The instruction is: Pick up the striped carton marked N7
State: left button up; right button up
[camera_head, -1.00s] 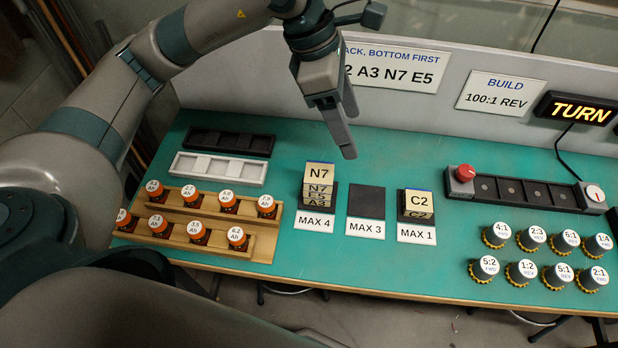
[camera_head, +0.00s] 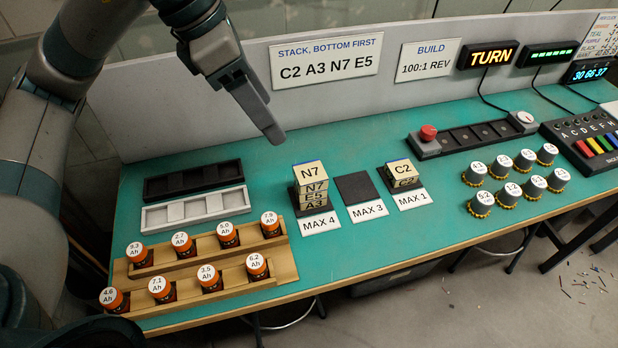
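The carton marked N7 (camera_head: 309,175) is pale yellow with a dark blue stripe along its top edge. It sits on top of a stack on the left pad, labelled MAX 4 (camera_head: 319,223). Below it are cartons marked E5 (camera_head: 313,196) and A3 (camera_head: 314,205). The carton marked C2 (camera_head: 402,172) stands alone on the MAX 1 pad at the right. My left gripper (camera_head: 274,136) hangs above and left of the N7 stack, apart from it. Its fingers overlap in this view, so its opening is unclear; nothing shows in it. My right gripper is out of view.
The MAX 3 pad (camera_head: 357,188) is empty. Black (camera_head: 193,180) and white (camera_head: 194,209) trays lie to the left, behind a wooden rack (camera_head: 284,268) of orange-bodied cells. Knobs and a dark fixture (camera_head: 470,136) stand at the right. A sign (camera_head: 325,60) reads C2 A3 N7 E5.

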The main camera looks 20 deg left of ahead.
pick_arm(q)
jog(key=shift+f, duration=0.1)
jog(key=p, duration=0.2)
send_over(308, 171)
jog(key=s+a, duration=0.2)
notch_tip(308, 171, down, 11)
jog(key=shift+w+d+f, duration=0.1)
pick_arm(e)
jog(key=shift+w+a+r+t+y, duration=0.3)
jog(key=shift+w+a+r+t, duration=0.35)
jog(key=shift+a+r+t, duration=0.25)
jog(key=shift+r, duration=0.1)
pick_arm(q)
jog(key=shift+w+d+f+p, duration=0.15)
jog(key=shift+f+p, duration=0.1)
jog(key=shift+p, duration=0.05)
jog(key=shift+p+x, duration=0.5)
jog(key=shift+x, duration=1.5)
jog(key=shift+w+f, duration=0.1)
jog(key=shift+f, duration=0.15)
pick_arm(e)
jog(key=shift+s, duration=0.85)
